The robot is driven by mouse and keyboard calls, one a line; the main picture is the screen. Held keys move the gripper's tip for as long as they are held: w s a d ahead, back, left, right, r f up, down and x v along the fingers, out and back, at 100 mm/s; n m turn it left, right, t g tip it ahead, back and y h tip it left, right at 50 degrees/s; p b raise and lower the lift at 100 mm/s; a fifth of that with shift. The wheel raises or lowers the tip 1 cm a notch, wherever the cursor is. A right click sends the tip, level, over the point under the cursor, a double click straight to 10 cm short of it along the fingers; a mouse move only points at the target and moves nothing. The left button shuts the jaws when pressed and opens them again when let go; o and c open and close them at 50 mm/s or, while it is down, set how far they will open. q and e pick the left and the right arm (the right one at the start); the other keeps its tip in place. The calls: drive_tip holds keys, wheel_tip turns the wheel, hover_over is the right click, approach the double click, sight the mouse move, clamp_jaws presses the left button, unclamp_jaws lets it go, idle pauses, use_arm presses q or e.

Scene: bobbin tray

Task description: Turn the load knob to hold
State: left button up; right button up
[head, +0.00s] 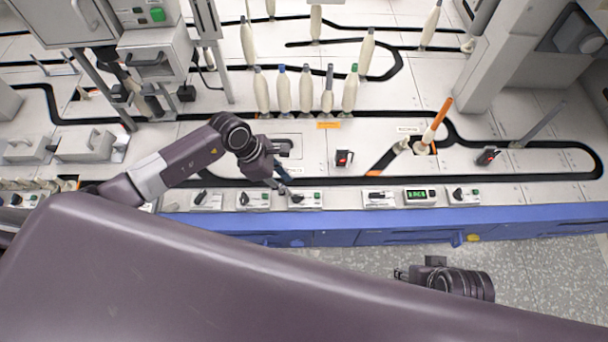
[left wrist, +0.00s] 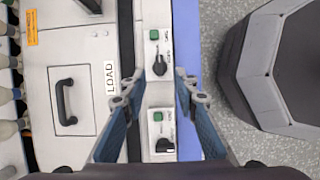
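The control panel nearest the LOAD label (left wrist: 110,78) has a green button (left wrist: 154,34) and a black knob (left wrist: 159,65), which I take as the load knob. In the head view this panel (head: 308,204) sits on the table's front edge. My left gripper (left wrist: 160,86) is open, its two fingers apart on either side of the panel, with the knob showing just beyond the gap. No contact is visible. In the head view my left gripper (head: 282,188) hangs over the panel's left end. My right gripper (head: 402,275) is off the table's front; its fingers are unclear.
A similar panel with a black knob (left wrist: 165,145) lies close by on one side. A hatch with a black handle (left wrist: 65,102) is behind the label. More panels, including a green display (head: 420,195), line the blue front edge (head: 400,222). Bobbins (head: 284,92) stand further back.

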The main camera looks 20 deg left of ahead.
sight(297, 196)
use_arm(q)
drive_tip(key=b+x, duration=0.2)
drive_tip(key=x, duration=0.4)
drive_tip(key=shift+f, duration=0.35)
drive_tip(key=shift+w+d+f, duration=0.1)
drive_tip(key=shift+d+f, duration=0.1)
drive_tip(key=shift+f, duration=0.3)
use_arm(e)
drive_tip(key=shift+v, duration=2.75)
drive_tip(key=shift+d, duration=0.1)
use_arm(q)
clamp_jaws()
